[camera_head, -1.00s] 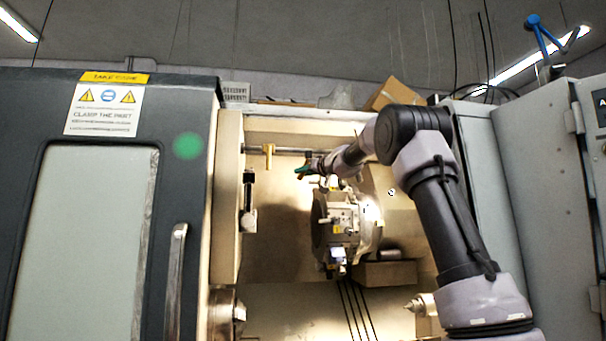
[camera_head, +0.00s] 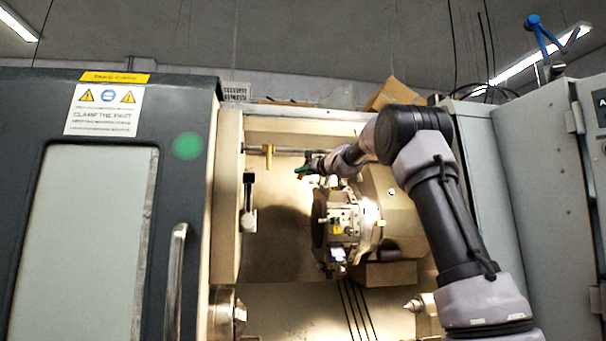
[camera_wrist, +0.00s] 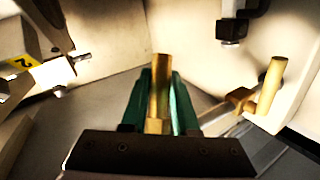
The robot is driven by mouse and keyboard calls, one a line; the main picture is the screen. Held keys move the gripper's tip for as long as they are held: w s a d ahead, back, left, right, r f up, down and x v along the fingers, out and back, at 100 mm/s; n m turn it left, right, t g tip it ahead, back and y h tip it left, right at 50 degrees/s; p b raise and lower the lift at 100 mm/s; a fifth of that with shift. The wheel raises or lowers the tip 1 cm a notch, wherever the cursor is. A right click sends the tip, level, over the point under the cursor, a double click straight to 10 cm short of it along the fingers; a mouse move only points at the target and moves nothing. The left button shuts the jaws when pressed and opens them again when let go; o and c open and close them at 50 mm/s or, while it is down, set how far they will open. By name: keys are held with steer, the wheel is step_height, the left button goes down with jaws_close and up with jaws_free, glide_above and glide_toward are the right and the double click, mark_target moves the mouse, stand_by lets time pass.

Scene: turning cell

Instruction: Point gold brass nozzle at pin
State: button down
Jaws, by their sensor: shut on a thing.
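My gripper (camera_wrist: 160,108) has green fingers and is shut on a gold brass nozzle (camera_wrist: 160,88), which stands between them with its free end toward the top of the wrist view. A thin silver pin (camera_wrist: 82,57) sticks out of a metal block with a yellow "2" label, left of the nozzle. The nozzle's end is apart from the pin and its line does not run at it. In the head view my gripper (camera_head: 305,170) is at the rail's right part; the held nozzle cannot be made out there.
A second brass nozzle (camera_wrist: 270,85) sits on the rail to the right; it also shows in the head view (camera_head: 269,157). A dark square-ended holder (camera_wrist: 232,28) hangs ahead. The tool turret (camera_head: 340,222) is just below my gripper. A grey door (camera_head: 100,210) stands left.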

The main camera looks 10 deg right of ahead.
stand_by(0.4)
steer(key=d+n+h, duration=0.1)
steer(key=h, duration=0.1)
steer(key=shift+d+f+n+h, duration=0.1)
steer(key=shift+d+n+h, duration=0.1)
steer(key=shift+n+h, duration=0.15)
steer(key=shift+d+n+g+h, duration=0.15)
steer(key=shift+d+n+h, duration=0.35)
steer(key=shift+h, duration=0.3)
steer(key=shift+d+n+g+h, duration=0.15)
steer(key=shift+d+n+h, duration=0.25)
steer(key=shift+h, duration=0.35)
steer(key=c, duration=0.7)
jaws_free()
steer(key=v, duration=1)
steer(key=shift+s, duration=0.4)
